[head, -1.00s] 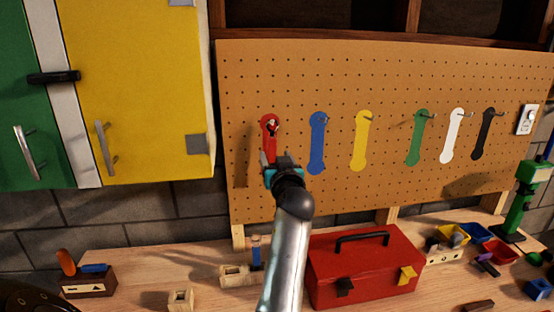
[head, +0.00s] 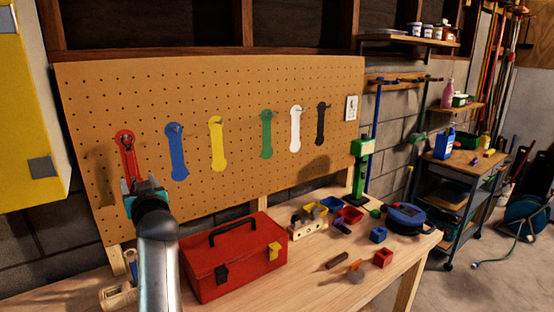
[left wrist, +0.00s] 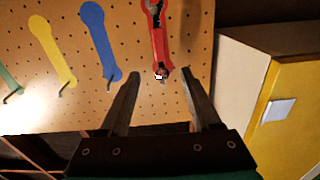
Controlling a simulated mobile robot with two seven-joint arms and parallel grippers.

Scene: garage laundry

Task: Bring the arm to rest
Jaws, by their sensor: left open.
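My left gripper (head: 139,185) is in front of the pegboard (head: 330,90), at the lower end of the red wrench-shaped piece (head: 126,145). In the left wrist view its two fingers (left wrist: 160,76) are spread, with nothing held between them. There the red piece (left wrist: 160,35) shows beyond the fingers on the board, with a metal hook at its end. A gap from fingers to board is hard to judge. My left arm rises from the bottom of the head view. My right gripper is not in view.
Blue (head: 176,150), yellow (head: 217,142), green, white and black shapes line the board. A red toolbox (head: 235,262) stands on the workbench below, right of my arm. A yellow cabinet (head: 28,120) is at left. Open floor lies at right.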

